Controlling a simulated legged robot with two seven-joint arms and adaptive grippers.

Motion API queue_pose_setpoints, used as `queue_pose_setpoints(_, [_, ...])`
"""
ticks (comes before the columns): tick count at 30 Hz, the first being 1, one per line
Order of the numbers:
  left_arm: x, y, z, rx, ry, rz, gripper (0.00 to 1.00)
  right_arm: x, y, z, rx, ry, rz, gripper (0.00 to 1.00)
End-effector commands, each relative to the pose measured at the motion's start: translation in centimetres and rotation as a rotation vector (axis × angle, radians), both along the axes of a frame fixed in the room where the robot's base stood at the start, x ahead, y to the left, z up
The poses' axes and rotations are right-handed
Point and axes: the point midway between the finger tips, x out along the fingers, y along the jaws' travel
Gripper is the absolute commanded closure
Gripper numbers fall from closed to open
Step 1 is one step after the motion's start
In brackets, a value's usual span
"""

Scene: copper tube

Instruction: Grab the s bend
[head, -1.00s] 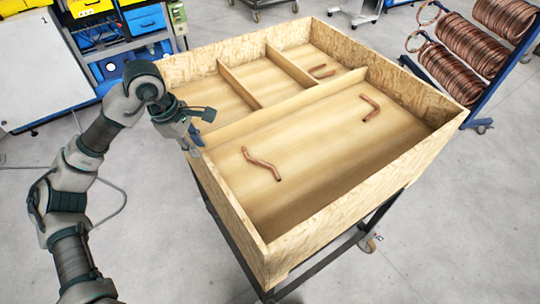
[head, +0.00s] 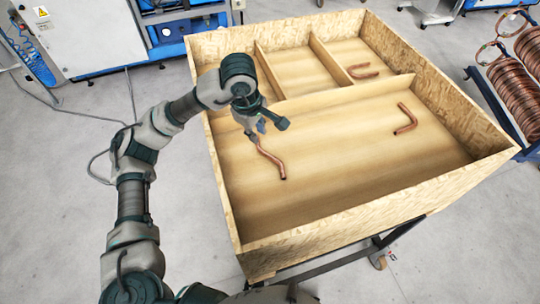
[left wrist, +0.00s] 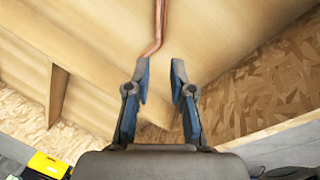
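The s bend (head: 275,162) is a copper tube with an offset bend, lying on the floor of the large front compartment of the wooden crate (head: 330,224). My left gripper (head: 256,133) is over that compartment, at the far-left end of the tube, and covers part of that end in the head view. In the left wrist view the gripper (left wrist: 160,76) is open with nothing between its fingers. The s bend (left wrist: 159,28) runs down from the top edge to near the left fingertip. Whether they touch cannot be told. My right gripper is not in view.
An elbow tube (head: 407,119) lies at the right of the same compartment. A U-shaped tube (head: 362,73) lies in a small back compartment. Wooden dividers and high crate walls surround the compartments. Copper coils (head: 515,98) hang on a rack at the right.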

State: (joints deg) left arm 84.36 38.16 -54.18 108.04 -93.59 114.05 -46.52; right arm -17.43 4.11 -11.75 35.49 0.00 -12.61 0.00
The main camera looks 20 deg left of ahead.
Motion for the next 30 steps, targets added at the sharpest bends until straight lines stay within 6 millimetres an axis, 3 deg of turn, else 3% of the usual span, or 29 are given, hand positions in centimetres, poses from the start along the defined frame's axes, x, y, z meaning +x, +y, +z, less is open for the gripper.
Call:
queue_pose_setpoints(6, [0.6,-0.3,-3.9,0.000,0.001,-0.001,0.78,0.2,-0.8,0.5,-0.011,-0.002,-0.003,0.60])
queue_pose_setpoints(13, [0.9,-0.5,-5.7,0.000,0.002,0.000,0.78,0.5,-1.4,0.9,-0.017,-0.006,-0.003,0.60])
queue_pose_setpoints(21, [1.4,-0.9,-9.5,-0.001,0.001,0.000,0.78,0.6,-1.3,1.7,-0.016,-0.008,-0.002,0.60])
queue_pose_setpoints(29, [1.5,-1.0,-10.1,0.000,-0.001,0.000,0.78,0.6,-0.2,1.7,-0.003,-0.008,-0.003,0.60])
queue_pose_setpoints(30, [1.5,-1.0,-10.1,0.000,-0.001,0.000,0.83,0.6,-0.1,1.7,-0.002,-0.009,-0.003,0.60])
